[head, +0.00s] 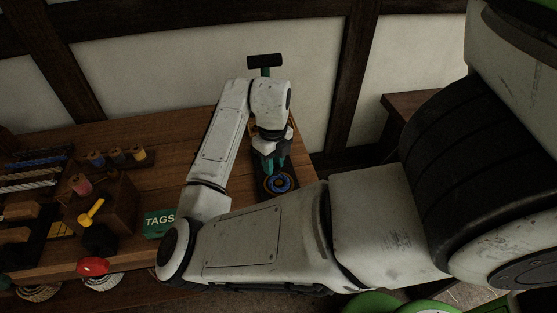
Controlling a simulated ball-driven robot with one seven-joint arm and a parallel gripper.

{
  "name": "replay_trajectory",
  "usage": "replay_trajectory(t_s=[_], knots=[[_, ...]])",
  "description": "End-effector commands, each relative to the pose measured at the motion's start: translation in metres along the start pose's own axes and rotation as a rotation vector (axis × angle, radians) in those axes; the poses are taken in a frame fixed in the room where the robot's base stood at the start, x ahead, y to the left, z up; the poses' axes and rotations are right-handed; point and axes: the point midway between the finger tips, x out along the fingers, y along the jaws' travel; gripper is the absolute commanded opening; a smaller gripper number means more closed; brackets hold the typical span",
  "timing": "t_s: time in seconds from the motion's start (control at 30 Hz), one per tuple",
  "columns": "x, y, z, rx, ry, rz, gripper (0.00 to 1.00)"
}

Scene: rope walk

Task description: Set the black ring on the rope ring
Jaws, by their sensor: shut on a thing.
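My gripper (275,167) has teal fingers and points down over a dark board near the right end of the wooden bench. It is shut on a small dark thing, which looks like the black ring; the fingers hide most of it. Just below the fingertips lies a blue ring (290,184), which seems to be the rope ring, with a dark band and a small orange spot inside. It lies flat on the dark board (265,191). I cannot tell whether the black ring touches the blue ring.
A green TAGS sign (160,222) stands on the bench (160,134) at left. Beyond it are a wooden block with a yellow item (92,212), several thread spools (117,157) and rope racks. A dark-headed mallet shape (264,61) rises behind my arm. A red object (93,266) is at the front edge.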

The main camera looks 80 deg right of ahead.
Motion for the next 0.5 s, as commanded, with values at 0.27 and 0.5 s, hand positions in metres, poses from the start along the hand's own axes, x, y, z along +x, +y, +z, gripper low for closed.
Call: replay_trajectory(t_s=[0.27, 0.5], knots=[[0.003, -0.013, -0.010, 0.140, 0.001, -0.001, 0.01], [0.018, -0.012, -0.010, 0.136, 0.002, -0.002, 0.01]])
